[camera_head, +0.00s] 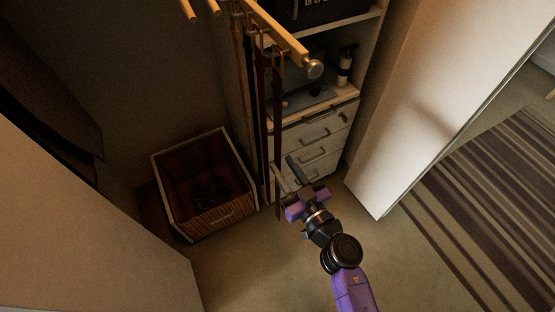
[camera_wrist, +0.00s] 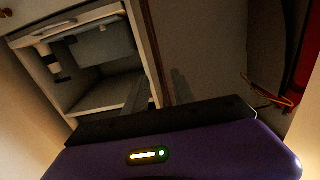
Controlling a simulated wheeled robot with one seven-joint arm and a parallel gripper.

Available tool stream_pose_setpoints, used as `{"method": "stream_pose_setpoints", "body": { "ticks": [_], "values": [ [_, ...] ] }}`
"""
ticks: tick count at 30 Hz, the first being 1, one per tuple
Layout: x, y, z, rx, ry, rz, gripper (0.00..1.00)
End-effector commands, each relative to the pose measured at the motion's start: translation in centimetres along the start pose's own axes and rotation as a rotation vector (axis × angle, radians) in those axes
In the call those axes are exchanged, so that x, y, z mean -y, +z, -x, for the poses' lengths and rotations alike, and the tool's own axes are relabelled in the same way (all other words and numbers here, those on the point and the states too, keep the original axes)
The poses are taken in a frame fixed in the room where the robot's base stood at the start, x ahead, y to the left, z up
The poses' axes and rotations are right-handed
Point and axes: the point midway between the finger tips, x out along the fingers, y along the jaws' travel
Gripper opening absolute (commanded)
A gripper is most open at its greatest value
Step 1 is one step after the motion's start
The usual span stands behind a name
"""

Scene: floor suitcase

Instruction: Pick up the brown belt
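Several belts hang from a wooden rail in the head view. A brown belt (camera_head: 277,120) hangs nearest the rail's knob end, its lower end reaching down past my gripper (camera_head: 282,165). My gripper is open, with its two fingers apart at the lower part of this belt. In the wrist view, a narrow brown strip (camera_wrist: 153,45), which looks like the belt, runs down between the fingers of my gripper (camera_wrist: 160,76). Whether either finger touches it cannot be told. Another dark belt (camera_head: 262,95) hangs just left of it.
The wooden rail (camera_head: 275,30) is above my gripper. A drawer cabinet (camera_head: 320,135) with shelves stands close behind. A wicker basket (camera_head: 213,222) with dark contents sits at left on the floor. A white door panel (camera_head: 440,90) is at right. The carpet in front is clear.

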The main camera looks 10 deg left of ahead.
Motion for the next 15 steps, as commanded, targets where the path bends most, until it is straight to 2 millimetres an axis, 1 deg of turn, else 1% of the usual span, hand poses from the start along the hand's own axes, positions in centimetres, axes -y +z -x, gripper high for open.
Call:
{"method": "stream_pose_setpoints", "body": {
  "ticks": [1,6,9,15],
  "values": [
    [0.2,0.1,-0.9,-0.002,-0.003,0.001,0.31],
    [0.2,0.1,-3.0,-0.001,-0.001,0.001,0.31],
    [0.2,0.1,-3.5,-0.001,-0.001,0.000,0.31],
    [0.2,0.1,-3.5,0.000,0.000,0.000,0.31]
  ]
}}
